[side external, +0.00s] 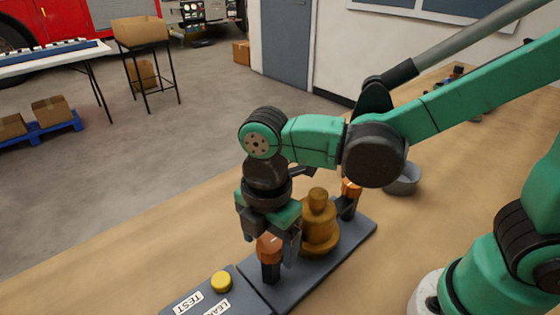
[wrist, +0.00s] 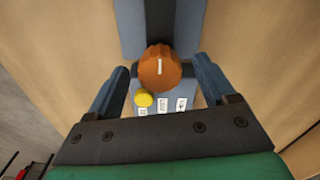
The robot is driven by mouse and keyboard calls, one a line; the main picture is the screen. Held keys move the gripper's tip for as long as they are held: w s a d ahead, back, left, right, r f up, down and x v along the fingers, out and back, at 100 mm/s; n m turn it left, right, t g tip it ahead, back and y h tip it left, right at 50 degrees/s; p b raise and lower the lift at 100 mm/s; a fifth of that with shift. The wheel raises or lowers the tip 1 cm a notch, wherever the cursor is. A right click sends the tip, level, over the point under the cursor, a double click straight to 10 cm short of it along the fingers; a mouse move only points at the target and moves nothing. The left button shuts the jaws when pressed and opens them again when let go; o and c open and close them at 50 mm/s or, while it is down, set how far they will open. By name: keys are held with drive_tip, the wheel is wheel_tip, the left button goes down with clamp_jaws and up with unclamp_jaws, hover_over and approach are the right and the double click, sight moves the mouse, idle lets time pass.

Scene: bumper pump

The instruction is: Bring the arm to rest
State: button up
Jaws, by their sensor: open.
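My gripper (side external: 270,238) points down over an orange knob (side external: 269,247) on a dark post at the near end of a grey base plate (side external: 318,275). In the wrist view my gripper (wrist: 161,68) is open, with one finger on each side of the orange knob (wrist: 160,68) and gaps between. The knob has a pale line on top. A brass pump body (side external: 320,228) stands upright on the plate just right of my gripper. A second orange knob (side external: 351,187) sits behind it, partly hidden.
A yellow button (side external: 221,281) sits on a grey panel beside labels reading TEST and one partly legible; it also shows in the wrist view (wrist: 143,99). A grey bowl (side external: 403,182) stands behind the plate. The wooden bench (side external: 150,255) is clear to the left.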

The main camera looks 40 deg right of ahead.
drive_tip(key=shift+r+n, duration=0.35)
drive_tip(key=shift+n, duration=0.05)
drive_tip(key=shift+r, duration=2.45)
